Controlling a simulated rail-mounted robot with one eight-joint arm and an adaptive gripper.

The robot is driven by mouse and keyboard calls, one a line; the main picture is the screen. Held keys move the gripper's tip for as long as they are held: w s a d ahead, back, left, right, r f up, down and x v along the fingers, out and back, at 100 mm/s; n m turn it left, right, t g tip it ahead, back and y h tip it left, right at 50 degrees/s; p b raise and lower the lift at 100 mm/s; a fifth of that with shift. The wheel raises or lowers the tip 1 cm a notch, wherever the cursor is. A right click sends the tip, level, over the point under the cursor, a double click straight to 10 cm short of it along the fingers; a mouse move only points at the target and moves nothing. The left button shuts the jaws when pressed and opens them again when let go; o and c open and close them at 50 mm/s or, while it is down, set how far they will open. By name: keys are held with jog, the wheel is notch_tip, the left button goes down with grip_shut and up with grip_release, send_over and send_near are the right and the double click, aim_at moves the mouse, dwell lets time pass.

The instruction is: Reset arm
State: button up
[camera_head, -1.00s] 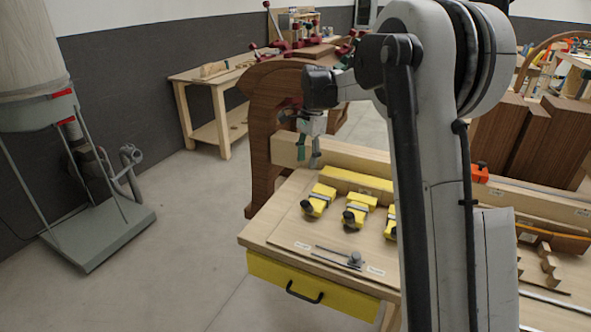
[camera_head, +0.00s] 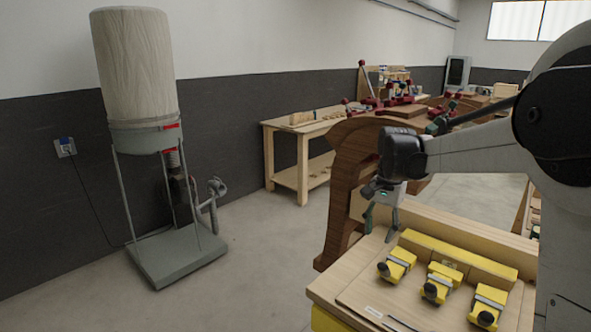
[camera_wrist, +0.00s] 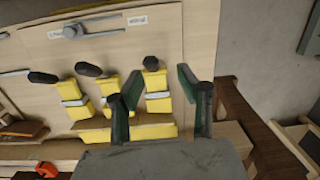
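My gripper (camera_head: 380,222) hangs over the left part of the workbench (camera_head: 350,283), in front of the curved dark wooden chair form (camera_head: 355,160). Its two green-padded fingers stand apart in the wrist view (camera_wrist: 158,84), with nothing held between them. Three yellow clamps, a left one (camera_head: 397,265), a middle one (camera_head: 441,282) and a right one (camera_head: 488,305), lie in a row on the bench. In the wrist view the clamps show below the gripper, one partly behind a finger. My arm reaches in from the right.
A yellow block (camera_head: 460,258) lies behind the clamps, by a long wooden beam (camera_head: 450,225). A dust collector (camera_head: 165,255) stands at the left. A wooden table (camera_head: 303,145) with clamps and forms stands behind. The floor between is clear.

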jog(key=s+a+f+n+t+b, duration=0.1)
jog(key=s+a+n+t+b, duration=0.2)
jog(key=s, duration=0.8)
jog(key=s+a+f+n+t+b, duration=0.1)
jog(key=s+a+n+t+b, duration=0.2)
jog(key=s, duration=0.9)
jog(key=s+f+n+t+b, duration=0.1)
jog(key=s+f+n+b, duration=0.1)
jog(key=s+f, duration=0.4)
jog(key=shift+s+d+f+t+h+b, duration=0.2)
jog(key=shift+s+f+t+h+b, duration=0.15)
jog(key=shift+s+b, duration=0.35)
jog(key=shift+w+r, duration=0.1)
